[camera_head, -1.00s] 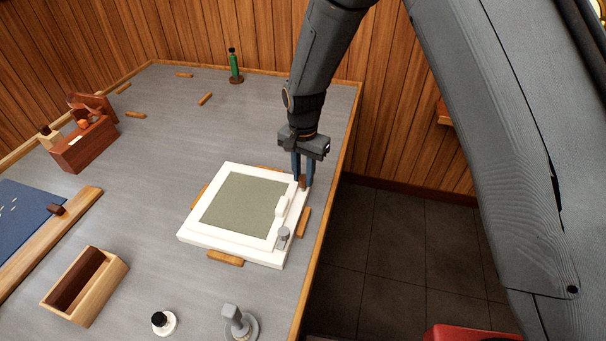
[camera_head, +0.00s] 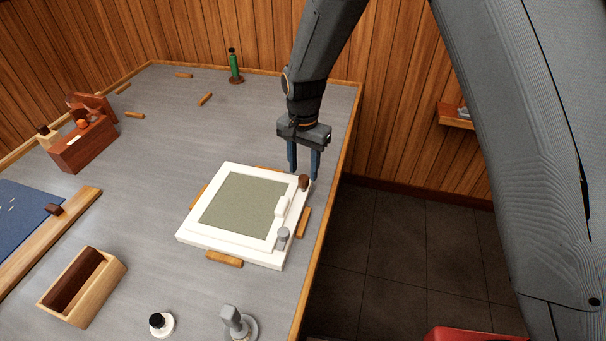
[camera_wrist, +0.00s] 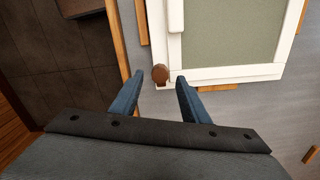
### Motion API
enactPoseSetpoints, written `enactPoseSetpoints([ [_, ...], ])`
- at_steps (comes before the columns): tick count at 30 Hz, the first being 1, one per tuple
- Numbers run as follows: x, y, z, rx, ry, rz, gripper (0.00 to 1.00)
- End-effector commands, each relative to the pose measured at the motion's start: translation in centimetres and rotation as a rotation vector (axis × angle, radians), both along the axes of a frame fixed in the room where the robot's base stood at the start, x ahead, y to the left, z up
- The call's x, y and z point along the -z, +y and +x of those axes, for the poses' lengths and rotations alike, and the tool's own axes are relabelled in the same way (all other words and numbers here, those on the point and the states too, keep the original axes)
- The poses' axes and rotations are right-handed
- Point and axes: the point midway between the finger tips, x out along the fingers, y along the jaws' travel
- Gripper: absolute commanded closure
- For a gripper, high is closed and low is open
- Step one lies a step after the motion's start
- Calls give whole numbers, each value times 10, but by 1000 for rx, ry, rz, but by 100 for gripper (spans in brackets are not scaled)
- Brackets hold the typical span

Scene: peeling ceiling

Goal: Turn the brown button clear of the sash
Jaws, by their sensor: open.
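The brown button (camera_head: 303,182) sits at the far right corner of the white frame. It also shows in the wrist view (camera_wrist: 160,75), just beyond my fingertips and between their lines. The white sash (camera_head: 212,236) holds a grey-green panel and lies flat on the table. A white handle (camera_head: 281,206) and a grey button (camera_head: 283,238) are along its right side. My gripper (camera_head: 304,177) is open and empty, pointing down above and just behind the brown button. In the wrist view its two blue fingers (camera_wrist: 159,82) are apart and do not appear to touch the button.
Wooden blocks, one at the front (camera_head: 225,258) and one at the right (camera_head: 303,222), flank the frame. The table's right edge is close by. A grey knobbed piece (camera_head: 234,322), a black-topped white piece (camera_head: 161,324) and a wooden box (camera_head: 84,287) stand in front.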

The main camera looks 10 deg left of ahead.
Motion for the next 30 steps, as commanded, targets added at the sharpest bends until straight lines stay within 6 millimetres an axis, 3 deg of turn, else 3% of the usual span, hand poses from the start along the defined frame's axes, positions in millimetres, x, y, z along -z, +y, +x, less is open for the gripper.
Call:
enactPoseSetpoints([
  [6, -33, 1, 1, 0, -4, 2, 58],
  [10, -44, 1, 1, 0, -3, 1, 58],
  [26, -49, 0, 0, 0, -1, 1, 58],
  [30, -56, -20, 0, -11, -7, 4, 58],
])
